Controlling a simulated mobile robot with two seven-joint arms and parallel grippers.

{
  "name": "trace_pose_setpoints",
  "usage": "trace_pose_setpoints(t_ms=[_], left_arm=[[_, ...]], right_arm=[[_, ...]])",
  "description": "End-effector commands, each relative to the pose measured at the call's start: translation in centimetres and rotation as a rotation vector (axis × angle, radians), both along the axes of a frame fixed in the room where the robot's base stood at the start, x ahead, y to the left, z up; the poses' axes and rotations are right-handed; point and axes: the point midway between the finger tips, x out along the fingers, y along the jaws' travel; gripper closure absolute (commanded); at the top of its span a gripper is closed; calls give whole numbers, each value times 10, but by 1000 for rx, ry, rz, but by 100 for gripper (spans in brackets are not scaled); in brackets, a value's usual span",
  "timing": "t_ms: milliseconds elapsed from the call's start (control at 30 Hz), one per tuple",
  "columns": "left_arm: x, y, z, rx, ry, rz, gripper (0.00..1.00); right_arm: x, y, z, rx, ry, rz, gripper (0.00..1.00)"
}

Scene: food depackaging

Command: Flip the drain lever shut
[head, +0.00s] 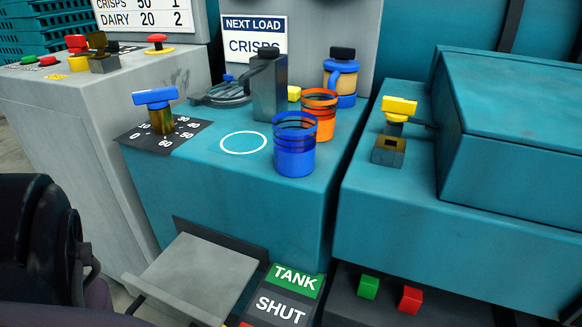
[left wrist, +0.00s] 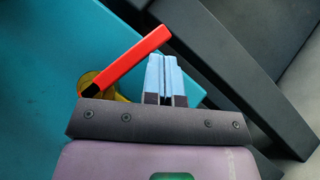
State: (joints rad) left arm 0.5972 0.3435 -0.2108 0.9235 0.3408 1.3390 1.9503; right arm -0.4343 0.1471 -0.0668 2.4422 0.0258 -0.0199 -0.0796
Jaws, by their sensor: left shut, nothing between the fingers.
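In the left wrist view, the red drain lever (left wrist: 125,60) slants up to the right from a brass-yellow fitting (left wrist: 92,84). My left gripper (left wrist: 164,60) shows its light blue fingers pressed together, with nothing between them. The fingers are right of the lever, and its upper end lies just beyond their tips. I cannot tell whether they touch. The base of the fitting is partly hidden by my gripper body. In the head view, the left fingers and the lever are not clearly visible; a sign (head: 283,300) reads TANK, SHUT. My right gripper is not in view.
A grey flap (head: 195,275) juts out at the front of the teal counter (head: 225,180). Blue (head: 294,150) and orange (head: 320,110) cups stand on it near a dial with a blue handle (head: 155,97). Green (head: 368,287) and red (head: 410,299) blocks sit lower right. Dark bars (left wrist: 240,70) cross the wrist view.

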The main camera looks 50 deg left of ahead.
Motion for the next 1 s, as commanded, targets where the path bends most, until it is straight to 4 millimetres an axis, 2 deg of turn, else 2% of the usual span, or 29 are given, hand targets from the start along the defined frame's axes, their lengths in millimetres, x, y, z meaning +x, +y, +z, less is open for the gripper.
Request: trace_pose_setpoints(t_ms=[500,667,1000], left_arm=[[-58,10,-25,0,2,0,100],[-65,12,-28,0,1,0,100],[-65,12,-28,0,1,0,100]], right_arm=[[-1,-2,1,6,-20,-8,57],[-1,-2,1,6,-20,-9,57],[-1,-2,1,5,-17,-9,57]])
